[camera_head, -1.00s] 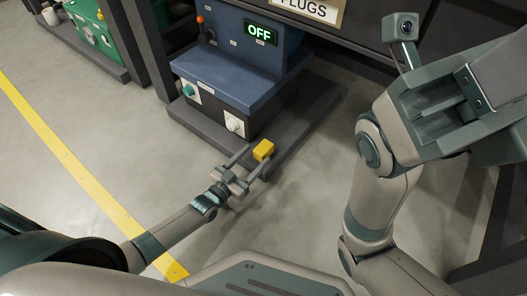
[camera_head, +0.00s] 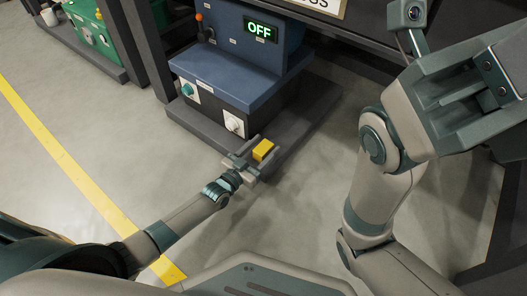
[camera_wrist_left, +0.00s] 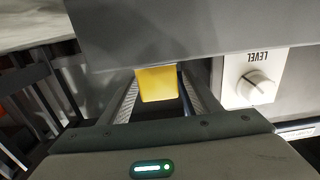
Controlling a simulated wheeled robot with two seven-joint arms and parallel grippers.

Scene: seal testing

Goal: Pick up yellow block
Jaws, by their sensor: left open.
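The yellow block (camera_head: 263,150) sits on the low dark ledge at the foot of the blue machine in the head view. My left gripper (camera_head: 258,153) is open with its fingers reaching along both sides of the block. In the left wrist view the yellow block (camera_wrist_left: 159,83) shows between the two fingers, near the far ends, with its top partly cut off by a grey surface. I cannot tell if a finger touches it. My right arm stands at the right of the head view; the fingertips of its gripper are not clearly visible.
The blue machine (camera_head: 228,62) with a lit OFF display (camera_head: 260,31) stands just behind the block. A white LEVEL knob (camera_wrist_left: 257,87) is right of the fingers in the wrist view. A yellow floor line (camera_head: 75,168) runs at left. The grey floor in front is clear.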

